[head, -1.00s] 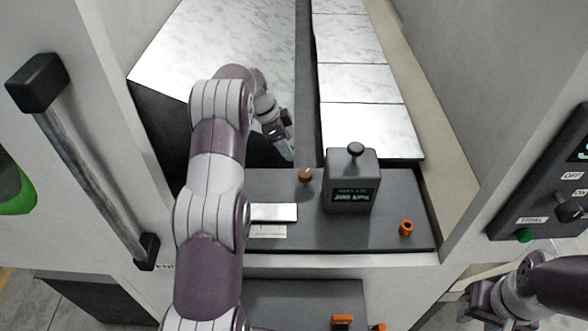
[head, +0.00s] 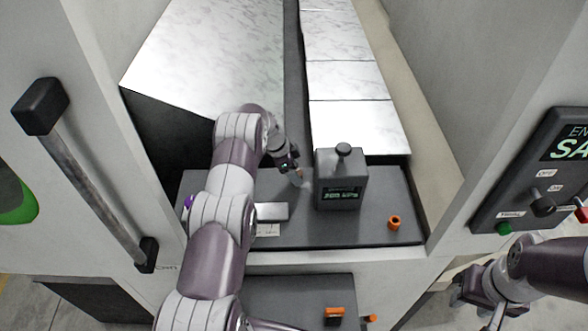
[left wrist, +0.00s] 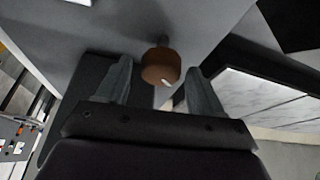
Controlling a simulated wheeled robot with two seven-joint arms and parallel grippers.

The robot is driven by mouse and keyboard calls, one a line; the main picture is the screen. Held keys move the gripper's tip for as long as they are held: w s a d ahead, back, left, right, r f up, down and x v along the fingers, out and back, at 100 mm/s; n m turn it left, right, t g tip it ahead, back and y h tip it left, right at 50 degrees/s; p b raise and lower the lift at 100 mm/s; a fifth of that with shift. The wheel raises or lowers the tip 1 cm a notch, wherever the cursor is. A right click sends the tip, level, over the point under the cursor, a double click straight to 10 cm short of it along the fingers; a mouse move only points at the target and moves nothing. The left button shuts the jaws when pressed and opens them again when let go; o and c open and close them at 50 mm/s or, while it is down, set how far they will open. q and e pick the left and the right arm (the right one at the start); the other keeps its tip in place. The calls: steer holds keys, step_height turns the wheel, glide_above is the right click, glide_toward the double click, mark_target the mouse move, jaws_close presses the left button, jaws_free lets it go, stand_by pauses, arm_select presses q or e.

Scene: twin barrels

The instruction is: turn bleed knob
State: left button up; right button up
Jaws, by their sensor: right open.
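A small round copper-brown knob (left wrist: 160,66) sits between the fingertips of my left gripper in the left wrist view. It has a pale mark on its face and a dark stem behind it. In the head view the knob (head: 300,172) is mostly hidden by my left gripper (head: 295,178), left of the dark gauge box (head: 341,182). The left fingers are spread wide, one on each side of the knob, with a gap on both sides. I cannot tell how deep they reach around it. My right gripper (head: 474,297) is open and empty at the lower right.
An orange ring-shaped part (head: 394,222) stands on the dark panel (head: 375,235). A vertical handle (head: 95,190) is at left. A control panel (head: 540,185) with switches is at right.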

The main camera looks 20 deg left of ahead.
arm_select(q)
steer(key=c, duration=0.8)
steer(key=m+b, duration=0.1)
steer(key=b, duration=0.1)
steer(key=m+g+b, duration=0.1)
steer(key=m+b, duration=0.1)
steer(key=b, duration=0.1)
steer(key=m+b, duration=0.1)
steer(key=b, duration=0.2)
steer(key=shift+w+a+f+m+g+h, duration=0.1)
steer(key=shift+w+f+m+g+h, duration=0.1)
steer(key=shift+f+m+g+h, duration=0.15)
steer(key=m+b, duration=0.2)
steer(key=shift+r+g+b, duration=0.25)
steer(key=shift+g+b, duration=0.05)
steer(key=shift+g, duration=0.05)
steer(key=shift+r+m, duration=0.15)
steer(key=shift+m, duration=0.3)
steer(key=shift+b, duration=0.3)
steer(key=shift+r, duration=0.1)
steer(key=o, duration=1)
steer(key=shift+o, duration=0.2)
